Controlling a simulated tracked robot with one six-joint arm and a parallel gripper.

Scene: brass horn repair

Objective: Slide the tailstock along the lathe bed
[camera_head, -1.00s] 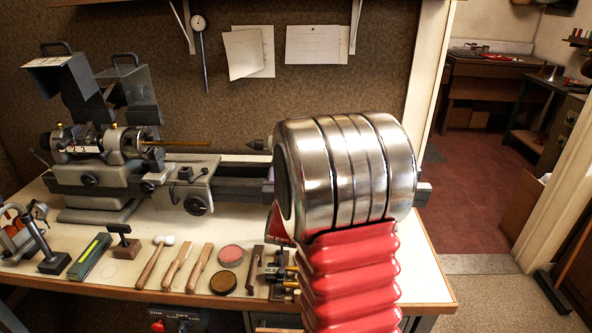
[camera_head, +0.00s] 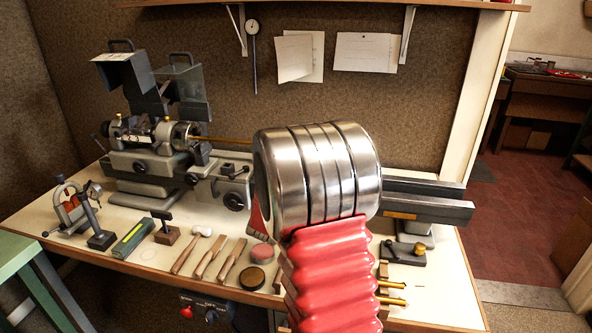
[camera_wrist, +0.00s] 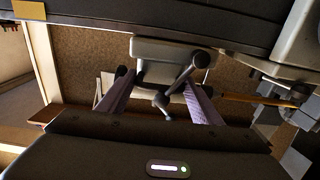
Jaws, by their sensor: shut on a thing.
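The lathe (camera_head: 165,165) stands on the bench, with its dark bed (camera_head: 430,205) running out to the right. In the head view my arm covers the middle of the bed, hiding the tailstock and my gripper. In the wrist view the grey tailstock (camera_wrist: 150,52) shows against the dark bed, with a lever that has dark knobs. My gripper (camera_wrist: 157,82) has its two pale fingers on either side of the tailstock and is shut on it. The exact contact is hard to see.
A brass-coloured rod (camera_head: 228,140) points right from the chuck towards my arm. A mallet (camera_head: 192,248), other hand tools and two round tins (camera_head: 252,279) lie on the bench in front. The bed is clear right of my arm.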

